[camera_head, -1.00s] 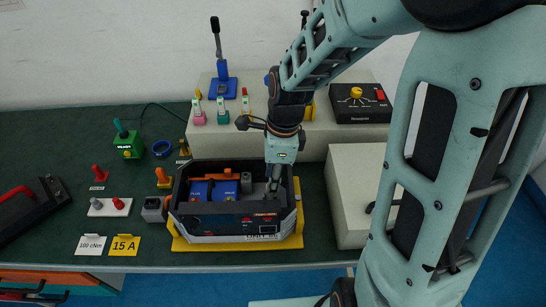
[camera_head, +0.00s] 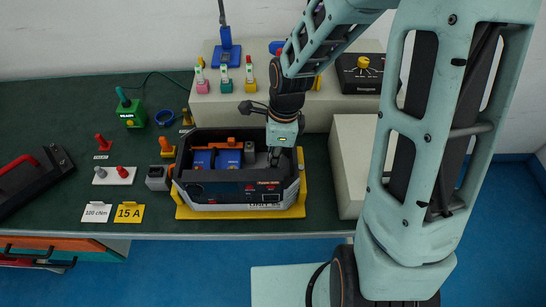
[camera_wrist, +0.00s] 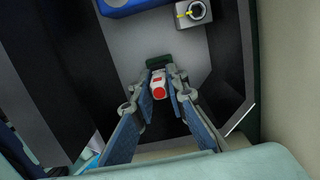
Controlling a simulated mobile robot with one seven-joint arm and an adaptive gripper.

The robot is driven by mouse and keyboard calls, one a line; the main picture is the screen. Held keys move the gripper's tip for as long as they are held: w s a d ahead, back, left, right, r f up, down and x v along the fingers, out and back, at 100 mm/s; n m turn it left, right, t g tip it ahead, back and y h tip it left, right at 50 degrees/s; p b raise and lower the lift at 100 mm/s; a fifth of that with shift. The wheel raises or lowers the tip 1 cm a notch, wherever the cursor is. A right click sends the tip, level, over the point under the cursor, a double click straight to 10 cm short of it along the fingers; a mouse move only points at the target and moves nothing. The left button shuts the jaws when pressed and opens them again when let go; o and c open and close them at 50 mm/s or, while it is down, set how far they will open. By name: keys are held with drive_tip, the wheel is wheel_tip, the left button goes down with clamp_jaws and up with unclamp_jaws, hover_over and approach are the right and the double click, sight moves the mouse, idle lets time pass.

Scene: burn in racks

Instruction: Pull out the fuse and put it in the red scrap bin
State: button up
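The fuse (camera_wrist: 158,86), a small white piece with red marks, shows in the wrist view inside the open device case (camera_head: 240,194). My gripper (camera_wrist: 160,88) reaches down into the right part of that case, with one finger on each side of the fuse. The gap beside the fuse is very narrow, so I cannot tell whether the fingers press on it. In the head view my gripper (camera_head: 274,157) hides the fuse. A dark block (camera_wrist: 160,60) sits just beyond the fuse. I cannot make out a red scrap bin.
The case walls stand close around my gripper. Blue blocks (camera_head: 228,159) and a grey knob (camera_head: 250,149) are in the case. A pale box (camera_head: 350,165) stands to the right. Small tools and a black-and-red handled unit (camera_head: 35,180) lie to the left.

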drive_tip(key=shift+o, duration=1)
clamp_jaws()
drive_tip(key=shift+r+p, duration=0.55)
drive_tip(key=shift+r, duration=0.35)
drive_tip(key=shift+r+p, duration=0.9)
drive_tip(key=shift+r, duration=0.5)
